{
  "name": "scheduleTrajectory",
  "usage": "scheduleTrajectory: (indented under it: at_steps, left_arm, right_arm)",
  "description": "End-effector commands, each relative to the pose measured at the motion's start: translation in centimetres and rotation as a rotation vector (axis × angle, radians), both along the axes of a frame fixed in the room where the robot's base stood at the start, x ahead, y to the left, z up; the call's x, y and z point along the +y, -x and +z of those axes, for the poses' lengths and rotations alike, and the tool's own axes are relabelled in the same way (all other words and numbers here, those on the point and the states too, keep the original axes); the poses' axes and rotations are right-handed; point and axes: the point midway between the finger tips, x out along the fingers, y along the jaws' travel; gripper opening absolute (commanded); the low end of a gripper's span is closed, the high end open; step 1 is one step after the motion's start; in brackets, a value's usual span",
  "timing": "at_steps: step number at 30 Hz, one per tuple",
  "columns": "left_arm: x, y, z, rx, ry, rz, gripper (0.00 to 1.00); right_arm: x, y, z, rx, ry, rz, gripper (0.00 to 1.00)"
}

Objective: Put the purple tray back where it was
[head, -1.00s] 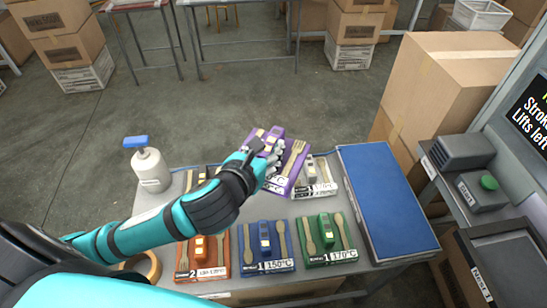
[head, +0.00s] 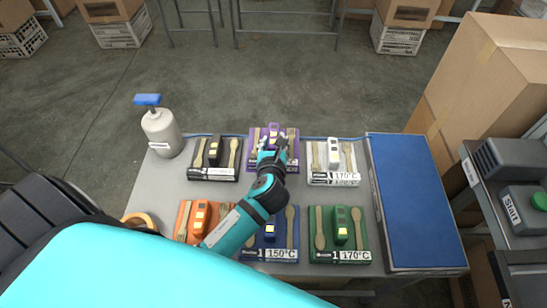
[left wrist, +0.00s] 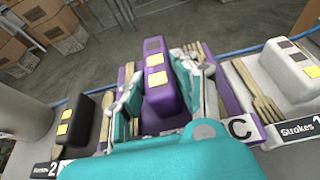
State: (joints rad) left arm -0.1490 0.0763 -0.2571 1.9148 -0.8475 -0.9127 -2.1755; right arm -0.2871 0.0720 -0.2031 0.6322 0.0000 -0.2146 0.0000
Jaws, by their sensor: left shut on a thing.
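The purple tray (head: 252,154) is at the back middle of the table, between the black tray (head: 213,174) and the white tray (head: 334,178). It looks level and in line with them, with wooden cutlery on both sides of its raised purple block. My left gripper (head: 273,150) is over it. In the left wrist view, the gripper's fingers (left wrist: 160,98) are shut on the sides of the purple block (left wrist: 155,66). The gripper hides much of the tray's front and label. I cannot tell whether its underside touches the table. My right gripper is not in view.
In front stand an orange tray (head: 183,222), a blue tray (head: 292,241) and a green tray (head: 351,240). A pump bottle (head: 161,134) stands at back left. A blue board (head: 405,205) covers the right end. A machine with a green button (head: 540,200) stands beyond.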

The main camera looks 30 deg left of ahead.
Motion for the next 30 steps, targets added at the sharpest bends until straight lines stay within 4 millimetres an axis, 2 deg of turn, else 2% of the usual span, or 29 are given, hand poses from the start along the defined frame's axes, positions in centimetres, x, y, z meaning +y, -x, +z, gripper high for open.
scheduleTrajectory:
  at_steps: [2,5,13,18,24,25,30]
  left_arm:
    - [0.0,0.0,-1.1,-0.001,0.001,-0.001,0.00]
    - [0.0,0.0,-1.6,-0.003,0.000,0.000,0.00]
    - [0.0,0.0,-5.1,0.000,0.000,-0.001,0.00]
    - [0.0,0.0,-5.1,-0.003,0.000,-0.001,0.00]
    - [0.0,0.0,-5.4,-0.003,0.001,-0.001,0.00]
    - [0.0,0.0,-5.6,-0.001,0.002,-0.001,0.30]
    - [0.0,0.0,-5.5,-0.001,0.002,-0.001,0.52]
  right_arm:
    - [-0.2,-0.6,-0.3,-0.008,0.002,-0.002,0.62]
    - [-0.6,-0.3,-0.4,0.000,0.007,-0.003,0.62]
    - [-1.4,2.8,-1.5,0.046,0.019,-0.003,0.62]
    - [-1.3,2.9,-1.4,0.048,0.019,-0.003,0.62]
    - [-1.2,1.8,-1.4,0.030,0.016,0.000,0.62]
    - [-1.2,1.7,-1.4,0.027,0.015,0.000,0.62]
    - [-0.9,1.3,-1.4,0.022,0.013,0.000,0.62]
